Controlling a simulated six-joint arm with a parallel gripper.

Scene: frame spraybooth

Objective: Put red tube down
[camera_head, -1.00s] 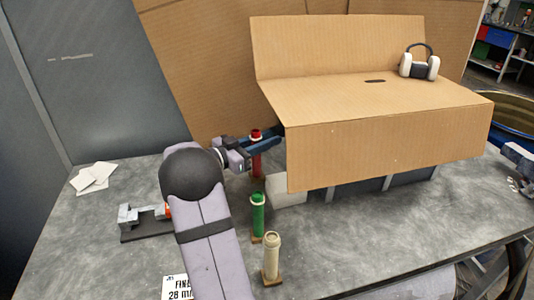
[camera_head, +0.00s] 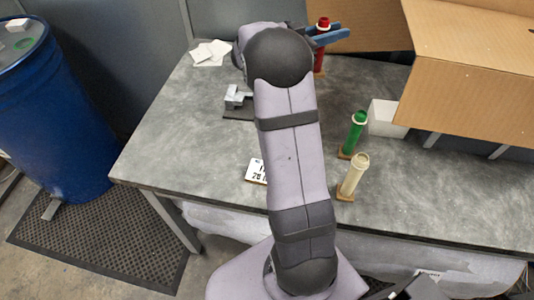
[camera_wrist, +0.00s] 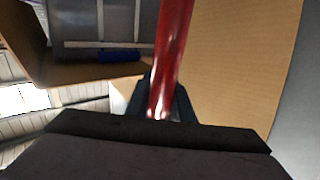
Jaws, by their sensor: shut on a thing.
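The red tube (camera_head: 320,58) is upright at the back of the grey table, with a pale collar near its top. My gripper (camera_head: 330,37) has blue fingers and is shut on the red tube just below that collar. In the wrist view the red tube (camera_wrist: 172,50) stands between the fingertips. Whether its lower end touches the table or hangs above it, I cannot tell.
A green tube (camera_head: 354,133) and a cream tube (camera_head: 354,176) stand on small brown bases to the front right. A white block (camera_head: 386,118) and a cardboard box (camera_head: 470,75) are at right. A dark-based fixture (camera_head: 238,104) and white cards (camera_head: 211,52) are at left.

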